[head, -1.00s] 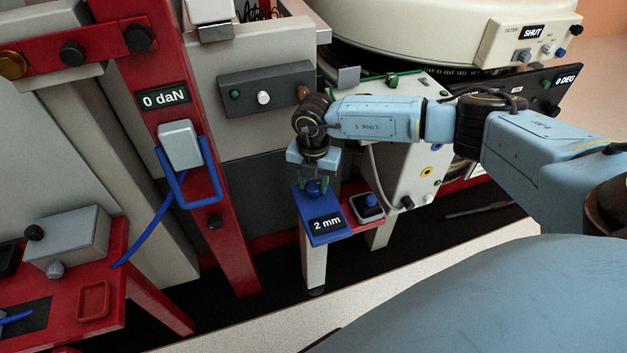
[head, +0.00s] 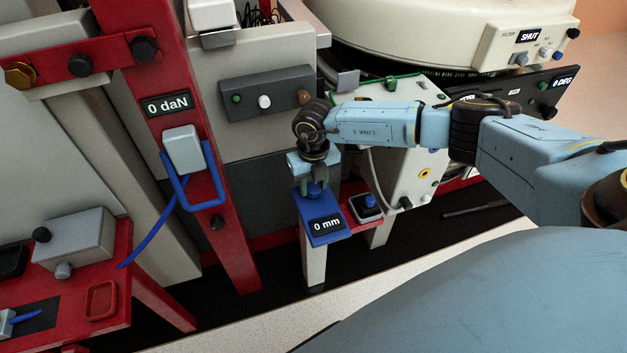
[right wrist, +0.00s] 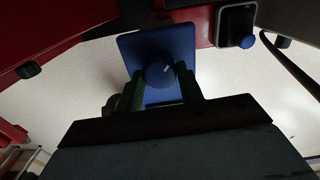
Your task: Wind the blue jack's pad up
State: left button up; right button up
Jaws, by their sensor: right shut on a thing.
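The blue jack (head: 322,239) stands as a blue box on a pale leg, and its display reads 0 mm. My right gripper (head: 316,189) points down over it and is shut on the blue knob on its top. In the right wrist view the gripper's fingers (right wrist: 160,88) stand on both sides of the round blue knob (right wrist: 160,71), which bears a small white mark. The blue box top (right wrist: 128,45) shows around it. I cannot make out the jack's pad. My left gripper is in neither view.
A red post (head: 236,255) with a 0 daN display (head: 168,105) and a blue loop handle stands left of the jack. A small grey box with a blue button (head: 367,207) sits just right of it. A grey panel with several knobs (head: 265,91) is behind.

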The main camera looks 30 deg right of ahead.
aim_at(314, 187)
jog(key=n, duration=0.4)
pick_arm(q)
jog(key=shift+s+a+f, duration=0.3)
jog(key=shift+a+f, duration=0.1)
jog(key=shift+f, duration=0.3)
pick_arm(e)
jog(key=shift+n, duration=2.1)
jog(key=o, duration=1)
jog(key=shift+r+p, duration=0.45)
jog(key=shift+r, duration=0.15)
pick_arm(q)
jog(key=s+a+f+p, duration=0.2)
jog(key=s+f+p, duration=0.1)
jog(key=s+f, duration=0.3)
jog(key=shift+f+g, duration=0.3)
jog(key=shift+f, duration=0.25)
pick_arm(e)
notch_tip(314, 187, up, 12)
jog(key=shift+r, duration=0.15)
